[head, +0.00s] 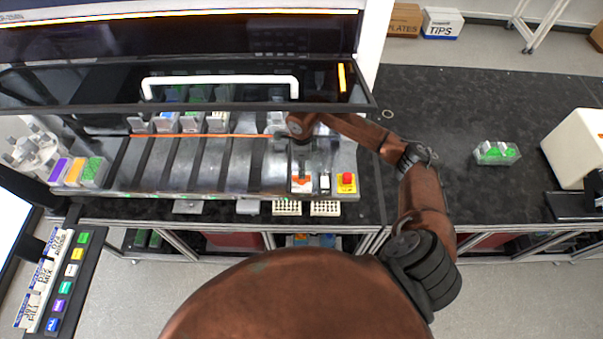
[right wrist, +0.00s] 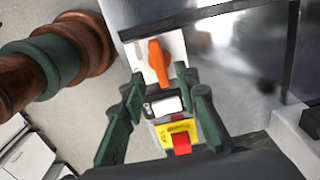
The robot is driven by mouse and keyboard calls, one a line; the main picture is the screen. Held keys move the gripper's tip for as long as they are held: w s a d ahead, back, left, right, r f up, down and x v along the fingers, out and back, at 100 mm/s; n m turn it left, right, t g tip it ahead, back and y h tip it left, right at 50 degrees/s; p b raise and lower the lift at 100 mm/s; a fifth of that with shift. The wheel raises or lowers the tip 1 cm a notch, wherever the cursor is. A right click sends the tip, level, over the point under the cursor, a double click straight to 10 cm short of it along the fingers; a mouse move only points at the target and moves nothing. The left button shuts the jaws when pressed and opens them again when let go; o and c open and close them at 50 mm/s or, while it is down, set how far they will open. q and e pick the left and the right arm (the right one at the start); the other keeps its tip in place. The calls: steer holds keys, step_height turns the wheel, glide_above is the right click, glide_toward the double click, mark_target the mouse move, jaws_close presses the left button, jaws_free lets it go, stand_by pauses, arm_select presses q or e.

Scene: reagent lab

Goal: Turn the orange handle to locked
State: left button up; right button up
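The orange handle (right wrist: 158,62) sits on a white plate on the machine's deck. In the right wrist view it lies lengthwise up the picture, slightly tilted. In the head view only some orange shows, on the white plate (head: 301,189) at the deck's front right. My right gripper (right wrist: 162,80) is open, its two dark green fingers spread on either side, with the handle just beyond and between the tips. I see no contact. In the head view the right gripper (head: 301,160) hangs over the panel and partly covers it. My left gripper is not in view.
Beside the handle are a black-and-white switch (head: 324,183) and a red button (head: 347,178) on a yellow plate. A raised glass sash with a white bar (head: 220,79) spans above the deck. A green-filled rack (head: 497,152) stands on the dark bench at right, with free room around it.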

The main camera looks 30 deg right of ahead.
steer(key=shift+f+p, duration=0.65)
steer(key=shift+f, duration=1.7)
jaws_close()
